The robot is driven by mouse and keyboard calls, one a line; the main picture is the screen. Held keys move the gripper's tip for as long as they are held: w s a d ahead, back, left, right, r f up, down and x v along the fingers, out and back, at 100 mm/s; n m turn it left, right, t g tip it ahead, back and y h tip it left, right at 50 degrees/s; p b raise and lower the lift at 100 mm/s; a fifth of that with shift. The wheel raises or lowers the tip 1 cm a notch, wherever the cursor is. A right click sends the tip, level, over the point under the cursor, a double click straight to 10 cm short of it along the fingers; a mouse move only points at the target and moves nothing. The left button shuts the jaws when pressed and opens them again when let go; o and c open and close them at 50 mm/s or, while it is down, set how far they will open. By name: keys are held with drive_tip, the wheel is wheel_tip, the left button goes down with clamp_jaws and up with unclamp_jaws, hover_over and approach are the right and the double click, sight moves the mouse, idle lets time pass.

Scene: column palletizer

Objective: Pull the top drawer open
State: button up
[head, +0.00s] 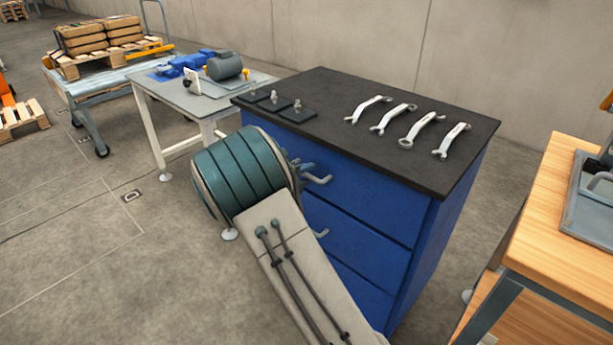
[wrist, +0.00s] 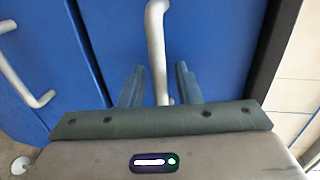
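The blue cabinet's top drawer (head: 365,192) looks flush with the front in the head view. Its light grey bar handle (head: 319,180) shows just past my arm's end. In the wrist view the same handle (wrist: 156,45) runs down between the two fingers of my gripper (wrist: 158,84). The fingers stand apart, with a gap on each side of the handle, so the gripper is open around it. In the head view my arm hides most of the gripper and part of the drawer front.
A lower drawer handle (wrist: 42,98) lies to the left in the wrist view. Several wrenches (head: 421,127) lie on the cabinet's dark top (head: 335,88). A wooden bench (head: 560,225) stands close on the right, a grey table (head: 195,106) behind left.

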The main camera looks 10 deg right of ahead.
clamp_jaws()
drive_tip(key=shift+s+a+r+p, duration=0.1)
drive_tip(key=shift+s+a+p, duration=0.2)
drive_tip(key=shift+a+p, duration=0.2)
drive_tip(key=f+p+v, duration=0.2)
drive_tip(key=p+v, duration=0.4)
drive_tip(key=v, duration=0.6)
drive_tip(key=a+f+p+v, duration=0.1)
drive_tip(key=f+p+v, duration=0.2)
drive_tip(key=p+v, duration=0.4)
drive_tip(key=shift+s+f+v, duration=0.25)
drive_tip(key=shift+v, duration=2.9)
drive_tip(key=shift+d, duration=0.15)
unclamp_jaws()
